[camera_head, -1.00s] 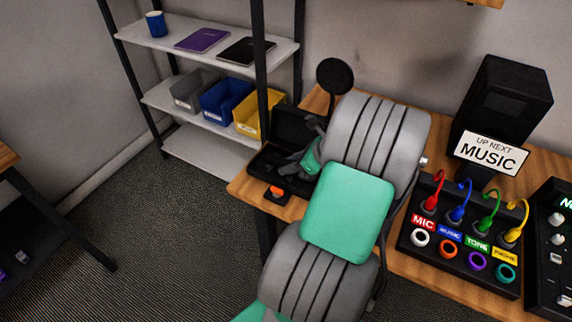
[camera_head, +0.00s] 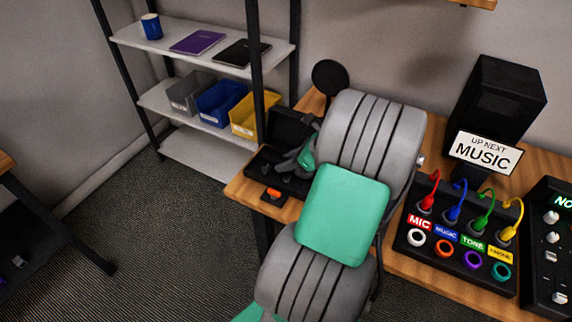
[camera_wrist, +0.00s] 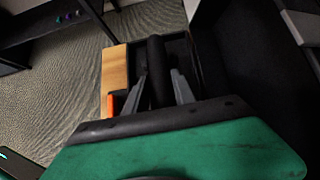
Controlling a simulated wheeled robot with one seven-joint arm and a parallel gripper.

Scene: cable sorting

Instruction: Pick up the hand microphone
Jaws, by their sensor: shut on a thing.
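The hand microphone (camera_wrist: 156,58) shows in the wrist view as a dark, rounded cylinder lying between my fingers. My gripper (camera_wrist: 160,88) is shut on it, one grey finger at each side. In the head view my gripper (camera_head: 300,158) is down at the open black case (camera_head: 262,163) on the left end of the wooden desk. There my arm hides much of the case, and I cannot make out the microphone. I cannot tell whether it is clear of the case.
A small black item with an orange part (camera_head: 273,193) sits at the desk's front left edge. A round black disc (camera_head: 330,76) stands behind the case. A shelf with bins (camera_head: 215,102) is to the left. A cable panel (camera_head: 455,245) and speaker (camera_head: 500,100) are right.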

